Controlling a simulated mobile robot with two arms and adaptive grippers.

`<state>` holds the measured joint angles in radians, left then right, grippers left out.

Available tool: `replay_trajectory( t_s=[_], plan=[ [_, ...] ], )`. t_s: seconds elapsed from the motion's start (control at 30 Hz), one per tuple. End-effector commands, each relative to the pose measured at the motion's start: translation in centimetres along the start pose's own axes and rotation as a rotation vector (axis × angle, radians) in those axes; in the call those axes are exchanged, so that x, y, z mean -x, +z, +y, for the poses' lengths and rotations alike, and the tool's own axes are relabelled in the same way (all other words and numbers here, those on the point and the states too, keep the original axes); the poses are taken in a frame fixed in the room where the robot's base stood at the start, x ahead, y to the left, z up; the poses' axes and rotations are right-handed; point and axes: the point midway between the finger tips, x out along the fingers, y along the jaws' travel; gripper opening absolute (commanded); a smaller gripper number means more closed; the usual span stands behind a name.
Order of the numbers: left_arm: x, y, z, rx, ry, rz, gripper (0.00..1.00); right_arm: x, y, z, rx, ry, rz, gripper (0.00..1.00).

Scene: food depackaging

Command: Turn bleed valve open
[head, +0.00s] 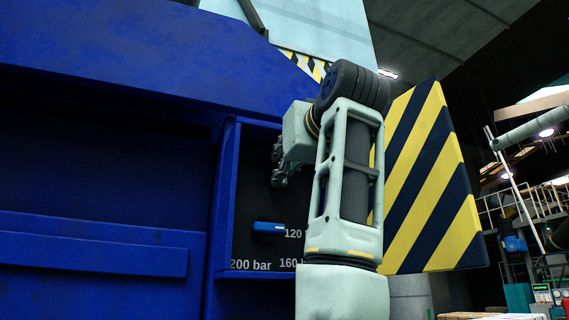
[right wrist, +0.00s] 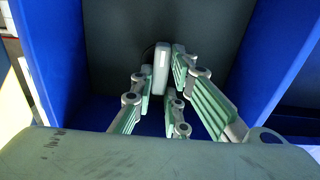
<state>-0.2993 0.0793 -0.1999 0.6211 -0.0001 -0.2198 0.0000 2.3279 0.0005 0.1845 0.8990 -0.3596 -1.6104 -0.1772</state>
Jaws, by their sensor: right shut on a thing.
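My right gripper (head: 278,168) reaches into a dark recessed panel (head: 250,185) in a blue machine. In the right wrist view its fingers (right wrist: 161,82) are shut on a pale grey handle (right wrist: 161,62) that stands out from the dark back wall. In the head view the gripper and wrist hide this handle. I cannot tell for sure whether it is the bleed valve. A blue lever (head: 268,227) lies level on the panel below the gripper, apart from it, left of the mark "120 b". My left gripper is not in view.
Blue side walls (right wrist: 65,60) stand close on both sides of my right gripper. The labels "200 bar" and "160" (head: 265,265) are low on the panel. A yellow and black striped plate (head: 425,180) stands right of my arm.

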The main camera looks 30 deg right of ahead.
Motion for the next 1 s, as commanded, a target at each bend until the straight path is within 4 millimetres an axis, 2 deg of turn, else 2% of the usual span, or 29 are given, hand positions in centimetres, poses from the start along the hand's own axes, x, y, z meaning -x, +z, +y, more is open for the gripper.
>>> replay_trajectory(
  t_s=[1.0],
  plan=[
    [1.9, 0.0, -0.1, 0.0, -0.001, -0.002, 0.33, -0.1, 0.5, 0.4, -0.967, 0.002, -0.008, 0.0]
  ],
)
